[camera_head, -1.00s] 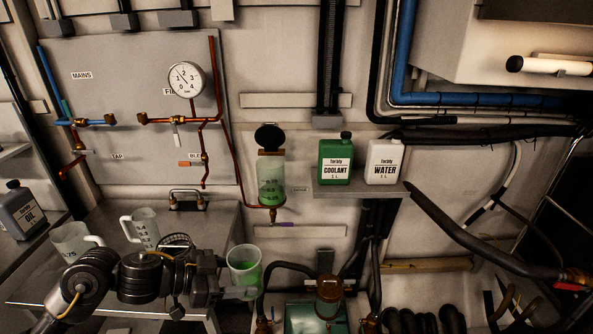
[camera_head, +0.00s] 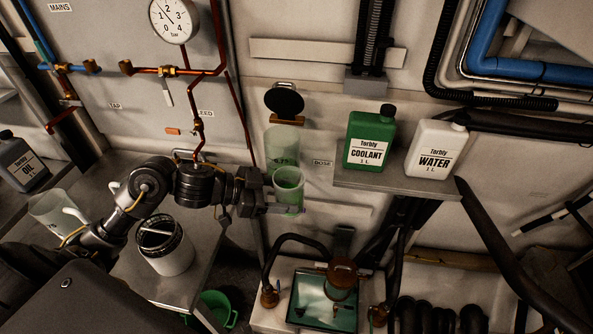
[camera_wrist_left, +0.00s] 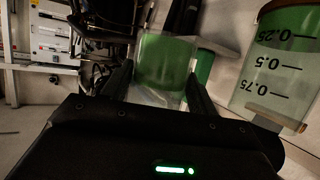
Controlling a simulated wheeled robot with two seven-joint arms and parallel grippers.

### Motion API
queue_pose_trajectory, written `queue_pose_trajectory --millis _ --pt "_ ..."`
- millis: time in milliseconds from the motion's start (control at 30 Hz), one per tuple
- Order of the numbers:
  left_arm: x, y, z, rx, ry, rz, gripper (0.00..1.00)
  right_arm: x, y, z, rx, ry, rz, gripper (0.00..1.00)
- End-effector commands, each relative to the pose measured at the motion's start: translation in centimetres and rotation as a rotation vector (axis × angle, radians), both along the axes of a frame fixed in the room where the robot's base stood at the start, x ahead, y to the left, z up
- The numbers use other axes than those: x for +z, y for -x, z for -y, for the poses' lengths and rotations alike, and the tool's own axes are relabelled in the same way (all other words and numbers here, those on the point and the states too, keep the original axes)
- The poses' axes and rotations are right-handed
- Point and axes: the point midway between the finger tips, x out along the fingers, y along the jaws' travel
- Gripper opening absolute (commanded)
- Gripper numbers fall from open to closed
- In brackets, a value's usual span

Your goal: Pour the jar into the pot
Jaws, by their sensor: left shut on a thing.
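The jar (camera_head: 288,180) is a clear cup with green liquid in it. My left gripper (camera_head: 283,209) is shut on it from the left, low on its wall. The jar looks about upright in the head view. In the wrist view the jar (camera_wrist_left: 165,62) sits between both fingers (camera_wrist_left: 160,95). The pot (camera_head: 280,138) is a clear marked cylinder on the wall with its black lid (camera_head: 284,101) standing open. The jar overlaps the pot's lower part in the head view, hiding it. The wrist view shows the pot (camera_wrist_left: 262,85) beside the jar, upside down, with a gap between them. My right gripper is not in view.
Right of the pot, a shelf (camera_head: 385,183) holds a green coolant bottle (camera_head: 370,140) and a white water bottle (camera_head: 433,148). A white tub (camera_head: 172,258) stands on the metal bench (camera_head: 205,272). A green bucket (camera_head: 215,308) is below. Copper pipes (camera_head: 197,130) run left of the pot.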

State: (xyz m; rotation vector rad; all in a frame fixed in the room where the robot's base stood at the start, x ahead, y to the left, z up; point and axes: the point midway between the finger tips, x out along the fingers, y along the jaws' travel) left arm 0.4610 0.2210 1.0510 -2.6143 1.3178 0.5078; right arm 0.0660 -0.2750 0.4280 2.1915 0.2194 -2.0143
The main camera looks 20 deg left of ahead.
Motion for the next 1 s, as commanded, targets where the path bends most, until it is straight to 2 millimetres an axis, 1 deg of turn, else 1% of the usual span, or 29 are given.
queue_pose_trajectory --millis 33,100,200,300,400,500,767,867,1000 --pt "1.2 -0.7 0.1 0.023 0.011 -0.002 0.31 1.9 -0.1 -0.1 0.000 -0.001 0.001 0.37" --pt "1.9 -2.1 0.1 0.070 0.023 0.002 0.31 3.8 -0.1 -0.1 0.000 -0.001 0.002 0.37" --pt "1.8 -4.0 0.0 0.141 0.022 0.003 0.31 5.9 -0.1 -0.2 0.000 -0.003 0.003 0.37" --pt "1.0 -5.3 -0.2 0.202 0.009 -0.003 0.31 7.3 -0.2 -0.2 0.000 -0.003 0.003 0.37" --pt "0.2 -5.9 -0.4 0.237 -0.004 -0.007 0.31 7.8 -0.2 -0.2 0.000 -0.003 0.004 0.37" --pt "-0.2 -6.1 -0.4 0.246 -0.009 -0.007 0.31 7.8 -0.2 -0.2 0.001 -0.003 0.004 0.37" --pt "-0.2 -6.1 -0.4 0.245 -0.009 -0.006 0.31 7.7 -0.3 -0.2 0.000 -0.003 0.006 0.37" --pt "-0.1 -6.1 -0.4 0.247 -0.008 -0.008 0.31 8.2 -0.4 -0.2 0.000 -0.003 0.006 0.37" --pt "0.4 -6.3 -0.6 0.247 0.009 -0.031 0.31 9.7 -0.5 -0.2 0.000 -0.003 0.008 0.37"
